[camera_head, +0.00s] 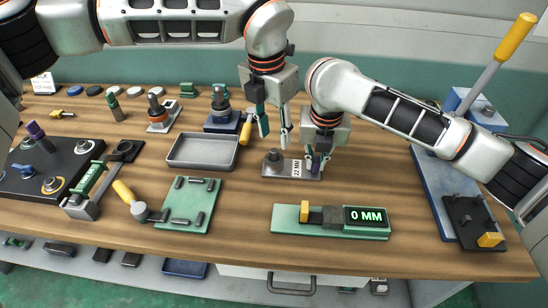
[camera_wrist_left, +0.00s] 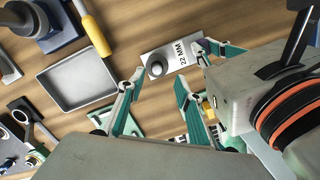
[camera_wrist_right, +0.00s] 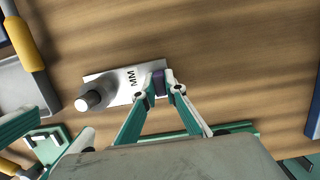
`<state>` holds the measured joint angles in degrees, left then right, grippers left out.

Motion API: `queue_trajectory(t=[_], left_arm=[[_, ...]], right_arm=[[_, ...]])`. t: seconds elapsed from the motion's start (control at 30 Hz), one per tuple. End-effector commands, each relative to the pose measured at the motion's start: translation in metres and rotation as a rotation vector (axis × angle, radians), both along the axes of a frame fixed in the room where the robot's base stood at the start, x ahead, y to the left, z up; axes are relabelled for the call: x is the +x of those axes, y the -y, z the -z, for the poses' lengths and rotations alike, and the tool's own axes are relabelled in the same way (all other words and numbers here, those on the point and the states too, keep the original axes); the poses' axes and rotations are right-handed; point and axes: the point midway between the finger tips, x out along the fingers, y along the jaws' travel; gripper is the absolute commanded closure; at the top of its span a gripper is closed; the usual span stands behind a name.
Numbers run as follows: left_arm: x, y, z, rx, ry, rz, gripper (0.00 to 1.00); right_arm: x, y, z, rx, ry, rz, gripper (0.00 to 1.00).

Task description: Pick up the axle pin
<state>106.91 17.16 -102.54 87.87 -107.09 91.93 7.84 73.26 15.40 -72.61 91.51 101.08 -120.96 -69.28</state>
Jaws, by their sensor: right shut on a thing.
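A grey plate (camera_head: 282,174) labelled "22 MM" lies on the wooden table; a round dark knob (camera_head: 273,157) stands at its left end. My right gripper (camera_head: 317,168) is over the plate's right end. Its fingers are shut on a dark purple piece, which looks like the axle pin (camera_wrist_right: 158,82). The fingers hide most of it; I cannot tell whether it still touches the plate. The plate also shows in the left wrist view (camera_wrist_left: 180,55). My left gripper (camera_head: 275,134) hangs open and empty above the table, behind the plate; its fingers are apart (camera_wrist_left: 160,82).
A grey tray (camera_head: 203,152) and a yellow-handled tool (camera_head: 245,130) are left of the plate. A green gauge reading "0 MM" (camera_head: 290,222) lies in front. A green board (camera_head: 190,222) is front left. A lever press (camera_head: 440,190) stands right. Bare table lies between plate and press.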

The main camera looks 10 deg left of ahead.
Motion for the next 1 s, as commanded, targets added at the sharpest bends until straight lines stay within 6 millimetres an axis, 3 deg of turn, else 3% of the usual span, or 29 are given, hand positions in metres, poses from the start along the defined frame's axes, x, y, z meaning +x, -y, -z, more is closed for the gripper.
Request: queue_trajectory(t=[0.37,0.63,0.9,1.0], left_arm=[[0.003,-0.001,0.027,-0.001,-0.001,0.000,0.66],[0.007,-0.002,0.064,-0.002,-0.001,-0.001,0.66],[0.008,-0.002,0.070,-0.001,0.001,-0.001,0.66],[0.008,-0.003,0.071,0.001,0.000,-0.001,0.90]], right_arm=[[0.000,0.000,0.000,0.000,0.000,0.000,1.00],[0.000,0.000,0.000,0.001,0.000,0.000,1.00],[0.000,-0.001,0.000,0.001,0.000,-0.001,1.00],[0.000,-0.001,0.000,0.002,0.000,-0.001,1.00]])
